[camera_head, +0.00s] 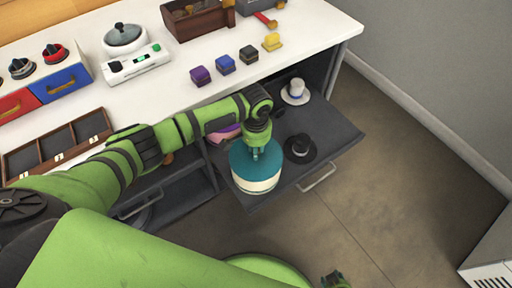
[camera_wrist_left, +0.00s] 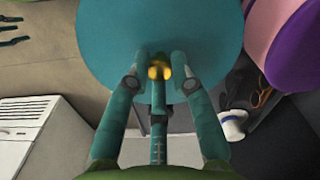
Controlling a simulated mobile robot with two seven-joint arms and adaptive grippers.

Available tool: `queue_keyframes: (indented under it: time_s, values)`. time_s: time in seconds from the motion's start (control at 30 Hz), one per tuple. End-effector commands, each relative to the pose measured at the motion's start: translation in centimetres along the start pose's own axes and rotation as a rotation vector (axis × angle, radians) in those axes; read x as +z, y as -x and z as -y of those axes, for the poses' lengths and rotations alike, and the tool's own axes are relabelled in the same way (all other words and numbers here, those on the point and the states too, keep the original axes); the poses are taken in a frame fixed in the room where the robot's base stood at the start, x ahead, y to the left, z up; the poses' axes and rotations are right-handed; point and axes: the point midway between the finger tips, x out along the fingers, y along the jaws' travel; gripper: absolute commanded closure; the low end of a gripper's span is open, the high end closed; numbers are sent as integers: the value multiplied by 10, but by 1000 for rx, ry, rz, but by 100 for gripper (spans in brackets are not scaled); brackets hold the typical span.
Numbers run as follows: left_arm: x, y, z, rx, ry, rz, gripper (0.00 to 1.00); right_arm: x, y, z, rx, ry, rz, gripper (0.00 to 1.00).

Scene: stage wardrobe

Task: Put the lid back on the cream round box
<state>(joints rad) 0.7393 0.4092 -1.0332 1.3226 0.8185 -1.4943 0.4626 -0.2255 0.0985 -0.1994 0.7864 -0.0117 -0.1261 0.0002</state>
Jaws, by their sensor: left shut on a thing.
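The cream round box (camera_head: 257,184) stands on the open dark drawer near its front left part. The teal lid (camera_head: 245,160) is over its top, roughly lined up with it; I cannot tell whether it is fully seated. My left gripper (camera_head: 257,150) reaches down from above and is shut on the lid's yellow knob, which shows between the fingertips in the left wrist view (camera_wrist_left: 158,72). The teal lid fills the top of that view (camera_wrist_left: 160,25) and hides the box. A small part of my right gripper (camera_head: 335,281) shows at the bottom edge.
A black hat (camera_head: 299,148) lies right beside the box in the drawer (camera_head: 335,140), and a white hat (camera_head: 296,92) farther back. A pink and purple thing (camera_head: 226,133) is left of my gripper. The white worktop (camera_head: 180,75) above holds several small items.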

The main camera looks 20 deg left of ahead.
Motion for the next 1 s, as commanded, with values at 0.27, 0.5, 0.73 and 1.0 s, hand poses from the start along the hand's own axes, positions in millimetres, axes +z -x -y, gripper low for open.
queue_keyframes:
  time_s: [0.27,0.5,0.73,1.0]
  values:
    - [0,0,0,0,0,0,100,0,0,0,0,0,0,53]
    - [0,1,-1,1,0,0,100,-2,4,0,0,0,-1,53]
    - [0,1,-1,1,1,2,100,-4,8,0,-1,0,-1,53]
    - [0,0,0,0,0,1,100,-4,8,0,-1,-1,-1,53]
